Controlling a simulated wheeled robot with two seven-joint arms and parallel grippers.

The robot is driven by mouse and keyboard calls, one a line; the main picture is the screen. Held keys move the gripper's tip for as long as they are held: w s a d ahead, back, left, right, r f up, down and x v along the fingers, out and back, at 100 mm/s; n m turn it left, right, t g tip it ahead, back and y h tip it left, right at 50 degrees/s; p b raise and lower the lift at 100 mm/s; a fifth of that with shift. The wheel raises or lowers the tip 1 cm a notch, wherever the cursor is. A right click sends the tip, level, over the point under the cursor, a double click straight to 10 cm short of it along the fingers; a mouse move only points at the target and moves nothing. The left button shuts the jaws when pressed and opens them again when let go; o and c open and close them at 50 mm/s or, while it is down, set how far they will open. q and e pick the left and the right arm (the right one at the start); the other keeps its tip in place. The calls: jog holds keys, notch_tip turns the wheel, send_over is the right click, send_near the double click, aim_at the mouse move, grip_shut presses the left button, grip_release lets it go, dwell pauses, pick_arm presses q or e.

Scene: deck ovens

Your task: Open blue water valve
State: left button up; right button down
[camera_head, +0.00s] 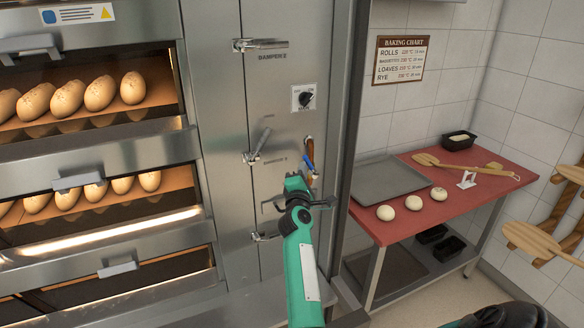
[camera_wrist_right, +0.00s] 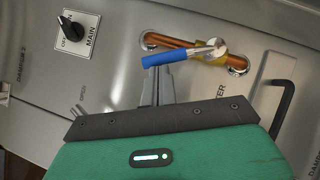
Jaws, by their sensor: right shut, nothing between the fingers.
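The blue valve handle (camera_wrist_right: 165,57) is a lever on a brass valve body (camera_wrist_right: 215,50), set in a copper pipe (camera_wrist_right: 172,41) on the steel panel. In the right wrist view the lever points left from its pivot, at a slant to the pipe. In the head view the blue handle (camera_head: 309,163) is small and partly hidden by my arm. My right gripper (camera_wrist_right: 157,88) is shut and empty. Its fingertips are right at the lower edge of the handle, near its free end; I cannot tell if they touch. My left gripper is not in view.
A black MAIN knob (camera_head: 306,98) sits above the valve. Damper levers (camera_head: 262,45) stick out on the panel's left. Deck ovens with bread (camera_head: 70,97) stand left. A red table (camera_head: 440,215) with a tray (camera_head: 385,178) and dough balls stands right.

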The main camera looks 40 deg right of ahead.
jog(key=shift+s+d+r+m+g+p, duration=0.15)
jog(key=shift+d+r+m+g+p, duration=0.3)
jog(key=shift+r+p, duration=0.3)
pick_arm(q)
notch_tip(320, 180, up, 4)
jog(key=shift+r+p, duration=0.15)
jog(key=shift+p, duration=0.65)
pick_arm(e)
jog(key=shift+s+d+r, duration=0.1)
jog(key=shift+d+r, duration=0.05)
jog(key=shift+d, duration=0.35)
jog(key=shift+s+d+r, duration=0.1)
jog(key=shift+d, duration=0.55)
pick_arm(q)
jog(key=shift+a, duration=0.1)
pick_arm(e)
jog(key=shift+r, duration=0.1)
